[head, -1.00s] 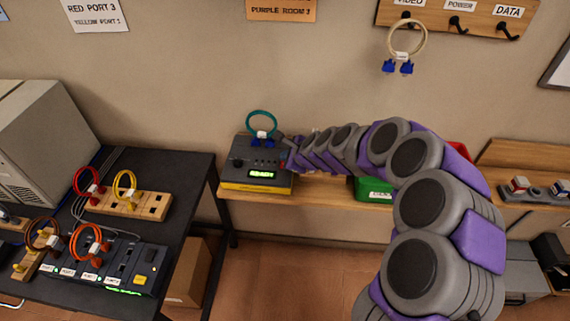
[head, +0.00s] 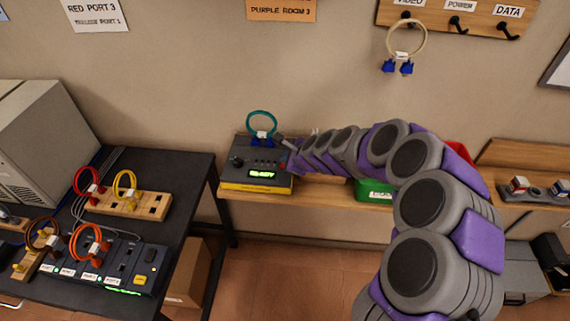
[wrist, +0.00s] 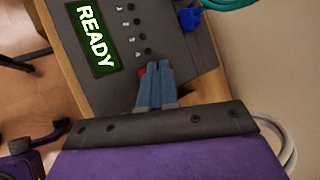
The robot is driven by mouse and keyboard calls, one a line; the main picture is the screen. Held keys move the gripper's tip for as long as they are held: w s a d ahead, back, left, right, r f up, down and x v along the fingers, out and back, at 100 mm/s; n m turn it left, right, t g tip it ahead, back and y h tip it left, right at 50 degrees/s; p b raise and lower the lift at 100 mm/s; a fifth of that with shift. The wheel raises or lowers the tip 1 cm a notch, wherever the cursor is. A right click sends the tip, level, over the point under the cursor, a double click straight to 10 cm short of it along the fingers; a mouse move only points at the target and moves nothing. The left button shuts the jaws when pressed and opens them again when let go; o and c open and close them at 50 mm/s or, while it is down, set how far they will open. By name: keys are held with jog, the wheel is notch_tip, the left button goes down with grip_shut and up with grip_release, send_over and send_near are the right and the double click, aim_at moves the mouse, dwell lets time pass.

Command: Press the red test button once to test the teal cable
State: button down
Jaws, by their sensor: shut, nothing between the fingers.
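The grey cable tester (head: 262,160) sits on the wooden shelf against the wall, and its green display (wrist: 95,38) reads READY. The teal cable (head: 263,123) stands as a loop at its back, with blue connectors (head: 263,137) at the tester. In the wrist view the red test button (wrist: 142,71) shows only in part, just beside my gripper's fingertips. My gripper (wrist: 157,66) is shut and empty, with its tips over the tester's face close to the button. I cannot tell whether they touch it. In the head view the red button (head: 282,165) is beside my arm's end.
A green bin (head: 373,191) stands on the shelf right of the tester, partly behind my arm. A cream cable (head: 407,47) hangs from the hook board above. The black table (head: 190,165) at left holds red, yellow and orange cables.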

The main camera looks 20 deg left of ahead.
jog(key=shift+f, duration=0.4)
dwell(0.5)
jog(key=shift+r, duration=0.1)
jog(key=shift+r+p, duration=0.65)
jog(key=shift+r, duration=0.1)
notch_tip(320, 180, up, 5)
jog(key=p, duration=0.4)
dwell(0.4)
dwell(0.6)
